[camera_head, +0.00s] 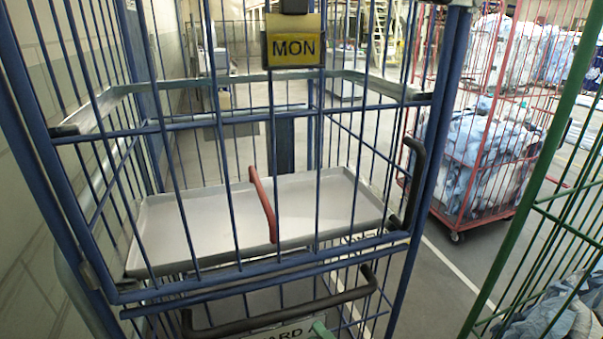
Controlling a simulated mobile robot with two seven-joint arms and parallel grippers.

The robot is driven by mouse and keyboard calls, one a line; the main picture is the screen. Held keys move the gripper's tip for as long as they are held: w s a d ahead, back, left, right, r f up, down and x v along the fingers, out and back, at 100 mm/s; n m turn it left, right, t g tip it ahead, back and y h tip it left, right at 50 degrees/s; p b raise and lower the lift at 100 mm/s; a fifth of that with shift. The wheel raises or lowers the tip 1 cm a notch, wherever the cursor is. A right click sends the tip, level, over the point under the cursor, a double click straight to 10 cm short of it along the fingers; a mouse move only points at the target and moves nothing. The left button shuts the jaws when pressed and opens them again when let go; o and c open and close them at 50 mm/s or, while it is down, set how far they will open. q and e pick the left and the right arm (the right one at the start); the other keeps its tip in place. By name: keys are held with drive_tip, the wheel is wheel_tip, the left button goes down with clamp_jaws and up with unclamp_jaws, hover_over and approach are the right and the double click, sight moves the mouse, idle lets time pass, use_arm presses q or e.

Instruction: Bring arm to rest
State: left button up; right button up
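No arm or gripper of mine can be made out in the head view. A blue wire cage trolley (265,267) fills the front of the view. It carries a yellow sign reading MON (294,48) high on its front. Inside, a pale grey shelf tray (335,205) lies flat and looks empty. A red bar (262,205) stands at the middle of the front bars, and a black handle (413,185) sits on the right post.
A red cage trolley (500,165) full of bluish-white bags stands behind at the right. A green cage (540,220) with bags stands close at the right edge. A wall (30,220) runs along the left. Grey floor (440,280) shows between the blue and green cages.

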use_arm(q)
drive_tip(key=w+r+t+p, duration=0.1)
drive_tip(key=w+r+p, duration=0.3)
drive_tip(key=r, duration=0.3)
drive_tip(key=shift+w+a+r+t+p, duration=0.25)
drive_tip(key=shift+w+a+t+p, duration=0.1)
drive_tip(key=shift+p, duration=0.45)
use_arm(e)
drive_tip(key=s+d+f+m+g+h, duration=0.2)
drive_tip(key=s+d+f+m+h, duration=0.1)
drive_tip(key=s+m, duration=0.4)
drive_tip(key=s+d+f+m+g+h, duration=0.2)
drive_tip(key=s+d+f+m, duration=0.4)
drive_tip(key=s, duration=0.8)
drive_tip(key=s+d+f+m+g+h, duration=0.3)
drive_tip(key=s+d+f+m+h, duration=0.1)
drive_tip(key=s+d+m, duration=0.3)
drive_tip(key=s+m, duration=0.2)
drive_tip(key=s, duration=0.1)
drive_tip(key=shift+s+d+f+h, duration=0.15)
drive_tip(key=shift+s+f+h, duration=0.05)
drive_tip(key=shift+h, duration=0.1)
use_arm(q)
drive_tip(key=shift+d, duration=0.15)
drive_tip(key=shift+s, duration=0.1)
